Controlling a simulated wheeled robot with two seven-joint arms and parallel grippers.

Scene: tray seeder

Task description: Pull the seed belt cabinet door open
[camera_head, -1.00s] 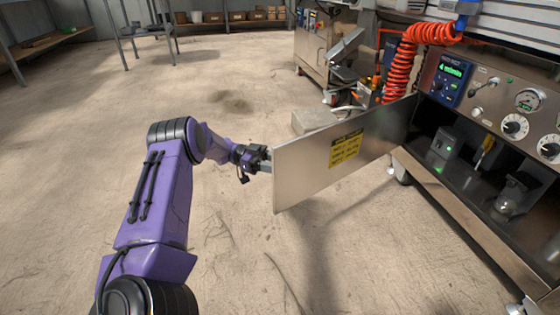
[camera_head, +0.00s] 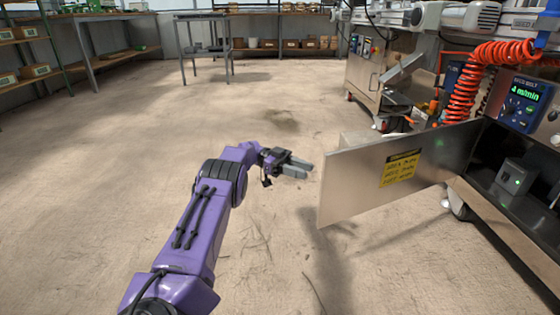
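The cabinet door (camera_head: 350,185), a flat metal panel with a yellow label (camera_head: 400,169), stands swung out wide from the cabinet (camera_head: 500,215). It is hinged at the cabinet's left side, and the cabinet's dark interior shows. My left gripper (camera_head: 308,169) is just left of the door's free edge, with a small gap of floor between them. Its two grey fingers are a little apart with nothing between them. The door's handle does not show. My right gripper is not in view.
A control box (camera_head: 522,105) with a green display and a coiled red hose (camera_head: 478,82) are at the upper right. A metal stand (camera_head: 205,50) and shelves (camera_head: 20,60) are at the back. The floor left of the door is clear.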

